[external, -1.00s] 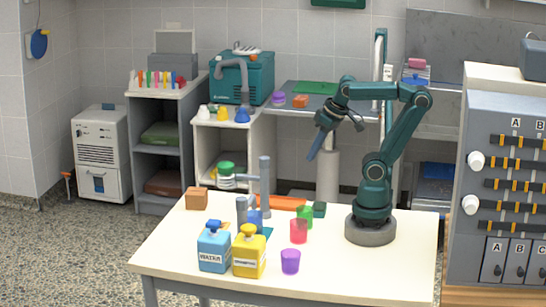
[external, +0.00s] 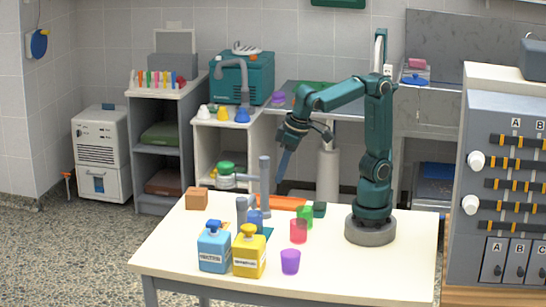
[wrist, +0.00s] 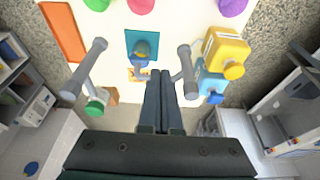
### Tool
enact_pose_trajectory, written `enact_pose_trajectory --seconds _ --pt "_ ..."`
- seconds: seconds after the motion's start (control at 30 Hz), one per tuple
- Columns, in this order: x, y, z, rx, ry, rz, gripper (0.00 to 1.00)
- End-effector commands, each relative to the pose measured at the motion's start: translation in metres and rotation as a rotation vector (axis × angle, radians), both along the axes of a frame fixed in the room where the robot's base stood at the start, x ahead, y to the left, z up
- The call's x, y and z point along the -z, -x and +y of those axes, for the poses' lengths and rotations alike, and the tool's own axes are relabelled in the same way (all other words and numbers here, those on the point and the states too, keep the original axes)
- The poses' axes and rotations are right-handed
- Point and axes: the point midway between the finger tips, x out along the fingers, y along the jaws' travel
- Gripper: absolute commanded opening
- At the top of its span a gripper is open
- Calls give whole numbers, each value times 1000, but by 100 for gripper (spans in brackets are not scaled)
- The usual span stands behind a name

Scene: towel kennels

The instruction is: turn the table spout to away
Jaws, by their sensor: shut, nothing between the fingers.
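The grey table spout (external: 265,188) looks like the tall upright post near the table's back edge, with a level arm pointing left in the external view. In the wrist view a grey post (wrist: 84,68) at the left seems to be it, with a short arm towards a green-capped thing. A second, shorter grey post (external: 242,208) stands nearer the bottles; it also seems to show in the wrist view (wrist: 185,58). My gripper (external: 278,180) is shut and empty, pointing down just right of the tall post in the external view. Its fingers (wrist: 160,73) lie together between both posts. Contact is not visible.
A blue bottle (external: 214,250) and a yellow bottle (external: 249,257) stand at the front. Red (external: 298,232), green (external: 305,217) and purple (external: 290,262) cups stand to the right. An orange strip (external: 287,203) lies behind. A brown block (external: 196,199) sits at the back left.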

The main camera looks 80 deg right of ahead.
Motion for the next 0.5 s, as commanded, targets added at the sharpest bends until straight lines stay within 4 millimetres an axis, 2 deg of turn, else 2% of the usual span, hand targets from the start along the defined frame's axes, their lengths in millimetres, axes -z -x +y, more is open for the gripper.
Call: enact_pose_trajectory --seconds 0.3,0.5 --pt "62 -17 -2 3 5 7 0" --pt "67 -44 -1 3 -1 1 0"
